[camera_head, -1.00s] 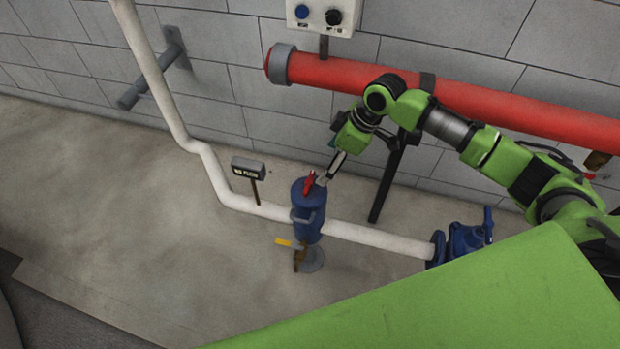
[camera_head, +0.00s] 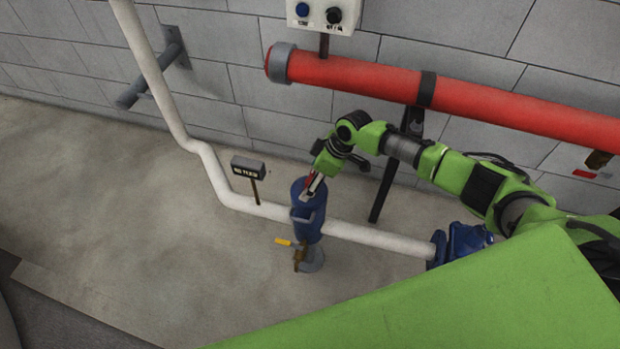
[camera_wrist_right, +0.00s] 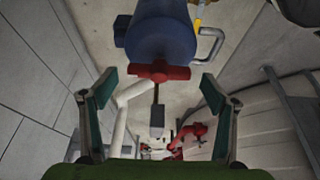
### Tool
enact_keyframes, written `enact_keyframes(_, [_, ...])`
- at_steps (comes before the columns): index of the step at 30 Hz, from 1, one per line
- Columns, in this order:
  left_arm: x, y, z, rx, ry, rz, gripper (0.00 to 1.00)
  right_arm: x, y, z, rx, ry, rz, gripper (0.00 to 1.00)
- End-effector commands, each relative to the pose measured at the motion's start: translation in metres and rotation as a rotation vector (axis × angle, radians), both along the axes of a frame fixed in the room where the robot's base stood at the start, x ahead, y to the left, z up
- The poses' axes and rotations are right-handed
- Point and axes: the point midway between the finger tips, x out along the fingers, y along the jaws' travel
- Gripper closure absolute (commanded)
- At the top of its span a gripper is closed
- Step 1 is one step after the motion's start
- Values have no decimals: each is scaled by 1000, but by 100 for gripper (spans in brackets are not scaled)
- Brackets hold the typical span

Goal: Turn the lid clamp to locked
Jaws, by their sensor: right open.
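The lid clamp is a red T-shaped handle (camera_wrist_right: 159,71) on top of the blue strainer body (camera_head: 308,222). In the head view a little of the red handle (camera_head: 309,181) shows beside my right gripper (camera_head: 314,188), which reaches it from above. In the right wrist view my right gripper (camera_wrist_right: 158,82) is open, one finger on each side of the handle. A gap shows between each finger and the handle there, and nothing is gripped. My left gripper is not in view.
A white pipe (camera_head: 380,236) runs through the blue body to a blue valve (camera_head: 464,240). A yellow-handled drain valve (camera_head: 284,242) sits low on the body. A small sign (camera_head: 248,168) stands to the left. A red pipe (camera_head: 370,80) crosses the wall above my arm.

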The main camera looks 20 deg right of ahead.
Motion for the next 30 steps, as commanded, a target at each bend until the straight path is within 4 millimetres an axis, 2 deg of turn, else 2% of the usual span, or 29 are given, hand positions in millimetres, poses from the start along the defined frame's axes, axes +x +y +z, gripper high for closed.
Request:
enact_keyframes(9, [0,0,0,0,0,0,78,1,1,-3,-1,-1,0,21])
enact_keyframes(10, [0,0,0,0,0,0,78,1,1,-3,-1,-1,0,23])
enact_keyframes(14, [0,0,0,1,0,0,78,1,1,-3,-1,-1,0,57])
enact_keyframes(15, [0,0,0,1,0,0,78,1,1,-3,0,0,0,59])
enact_keyframes(23, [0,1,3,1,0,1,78,0,1,-2,0,1,-13,59])
enact_keyframes(30, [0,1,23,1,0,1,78,-3,3,1,2,5,-105,59])
